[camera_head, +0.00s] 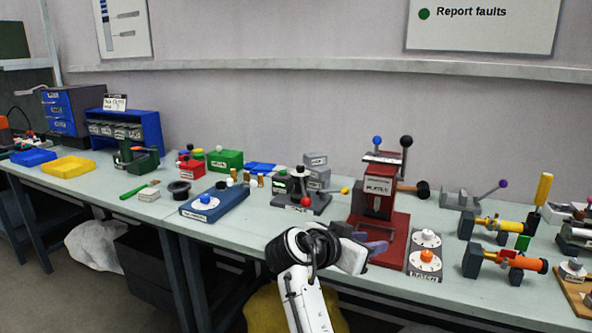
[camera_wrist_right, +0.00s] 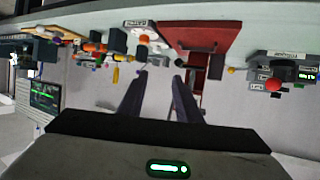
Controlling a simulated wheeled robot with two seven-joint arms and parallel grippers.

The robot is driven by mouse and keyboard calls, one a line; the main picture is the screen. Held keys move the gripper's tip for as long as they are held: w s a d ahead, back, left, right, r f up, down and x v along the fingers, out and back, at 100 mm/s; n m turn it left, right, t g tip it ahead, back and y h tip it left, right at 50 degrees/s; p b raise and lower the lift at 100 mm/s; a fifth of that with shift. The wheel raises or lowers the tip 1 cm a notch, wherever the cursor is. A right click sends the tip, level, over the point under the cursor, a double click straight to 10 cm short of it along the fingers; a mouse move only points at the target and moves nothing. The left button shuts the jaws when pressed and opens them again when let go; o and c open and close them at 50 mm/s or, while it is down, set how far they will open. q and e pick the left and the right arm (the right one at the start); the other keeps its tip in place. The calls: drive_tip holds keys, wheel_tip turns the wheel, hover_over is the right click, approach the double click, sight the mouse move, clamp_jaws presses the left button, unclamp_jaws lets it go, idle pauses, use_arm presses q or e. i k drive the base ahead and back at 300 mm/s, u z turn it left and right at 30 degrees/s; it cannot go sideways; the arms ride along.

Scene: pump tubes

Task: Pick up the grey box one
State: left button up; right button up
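Small grey boxes with white labels stand stacked at the middle of the bench in the head view: an upper grey box (camera_head: 316,160) and a lower grey box (camera_head: 319,176). The labels are too small to read, so I cannot tell which is box one. My right gripper (camera_head: 378,246) is in front of the bench edge, near the base of the red press and well short of the boxes. In the right wrist view its two fingers (camera_wrist_right: 160,88) are apart with nothing between them. My left gripper is not in view.
The red press (camera_head: 376,190) stands right of the boxes. A black-based device with a red knob (camera_head: 305,202) is in front of them. A blue unit (camera_head: 214,203) lies to the left. White dials (camera_head: 427,238) and orange-and-yellow pump tubes (camera_head: 500,225) are on the right.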

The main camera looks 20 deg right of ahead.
sight(313, 159)
drive_tip(key=u, duration=0.2)
drive_tip(key=i, duration=2.25)
drive_tip(key=z, duration=0.6)
drive_tip(key=i, duration=0.5)
drive_tip(key=z, duration=0.25)
